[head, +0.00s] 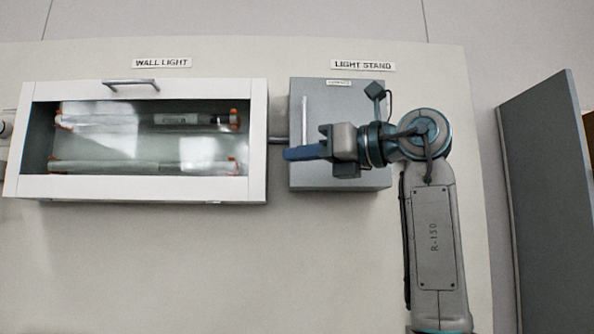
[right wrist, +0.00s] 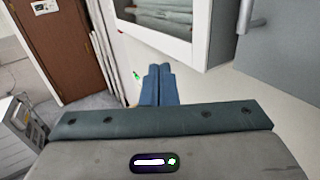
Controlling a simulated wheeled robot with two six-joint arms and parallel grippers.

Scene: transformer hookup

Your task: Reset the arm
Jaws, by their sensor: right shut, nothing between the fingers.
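My right gripper (head: 303,153) is in front of the grey light stand box (head: 345,100), pointing left. Its blue fingers are together with nothing between them. They also show closed in the right wrist view (right wrist: 159,85). In the head view my right arm comes up from the lower right and bends left at the elbow. The gripper hides part of the box's front, near the lower end of its upright handle (head: 304,118). I cannot tell whether the fingers touch the box. My left gripper is not in view.
The white wall light cabinet (head: 256,140) has a glass front with tubes behind it and a handle (head: 131,83) on top. A grey panel (head: 548,190) stands out at the right. The wall below the cabinet is clear. A brown door (right wrist: 58,50) shows in the right wrist view.

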